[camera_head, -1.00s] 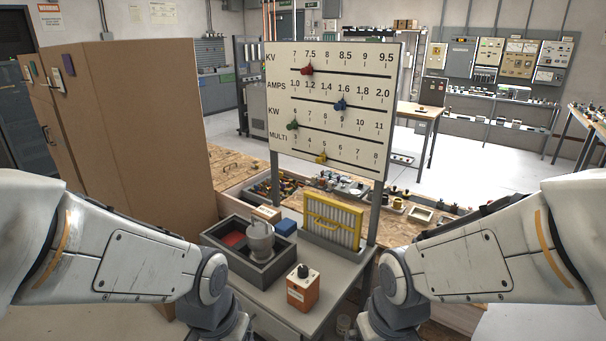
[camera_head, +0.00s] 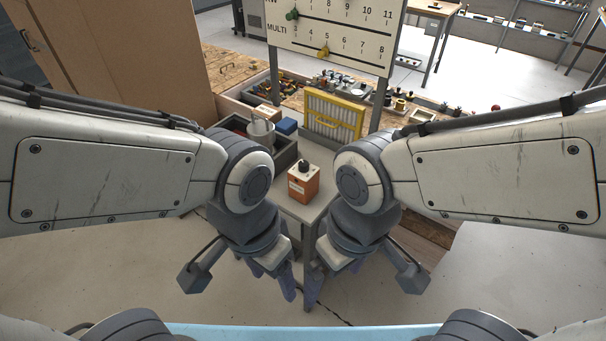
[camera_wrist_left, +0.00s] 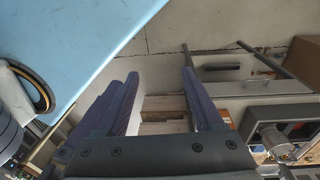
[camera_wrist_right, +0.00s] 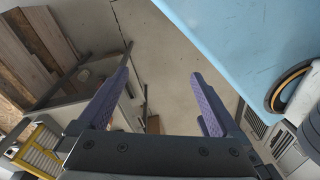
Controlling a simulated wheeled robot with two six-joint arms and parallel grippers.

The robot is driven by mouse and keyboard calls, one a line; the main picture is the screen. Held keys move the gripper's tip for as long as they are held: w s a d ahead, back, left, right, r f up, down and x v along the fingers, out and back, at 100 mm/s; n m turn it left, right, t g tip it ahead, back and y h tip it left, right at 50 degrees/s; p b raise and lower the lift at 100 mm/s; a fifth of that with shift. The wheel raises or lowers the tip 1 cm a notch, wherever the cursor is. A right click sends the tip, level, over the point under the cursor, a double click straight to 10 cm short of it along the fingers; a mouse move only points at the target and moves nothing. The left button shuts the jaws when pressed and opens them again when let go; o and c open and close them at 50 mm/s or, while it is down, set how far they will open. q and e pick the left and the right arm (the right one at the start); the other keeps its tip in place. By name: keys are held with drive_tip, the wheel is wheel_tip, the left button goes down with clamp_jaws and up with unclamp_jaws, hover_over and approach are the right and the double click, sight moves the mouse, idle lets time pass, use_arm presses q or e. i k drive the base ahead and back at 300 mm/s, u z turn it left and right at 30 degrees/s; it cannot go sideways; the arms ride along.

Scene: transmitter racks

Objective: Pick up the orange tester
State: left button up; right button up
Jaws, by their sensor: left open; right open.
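The orange tester (camera_head: 303,188), a small upright box with a black knob on its pale top, stands on the grey table (camera_head: 322,172) in the head view. It is between my two forearms. My left gripper (camera_head: 274,280) is open, empty and pointing down in front of the table, nearer to me than the tester. My right gripper (camera_head: 332,277) is likewise open, empty and low, just to the right. Neither touches the tester. The open fingers also show in the left wrist view (camera_wrist_left: 158,85) and the right wrist view (camera_wrist_right: 160,80). I cannot make out the tester clearly in either wrist view.
Behind the tester stand a yellow-framed filter (camera_head: 335,114), a small blue box (camera_head: 286,126) and a dark grey tray (camera_head: 284,158) holding a grey pot (camera_head: 261,133). A slider board (camera_head: 335,38) rises behind. A tall brown cabinet (camera_head: 128,50) is at left. Floor is open in front.

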sight(303, 187)
drive_tip(key=u, duration=2.1)
drive_tip(key=i, duration=0.85)
drive_tip(key=z, duration=2.15)
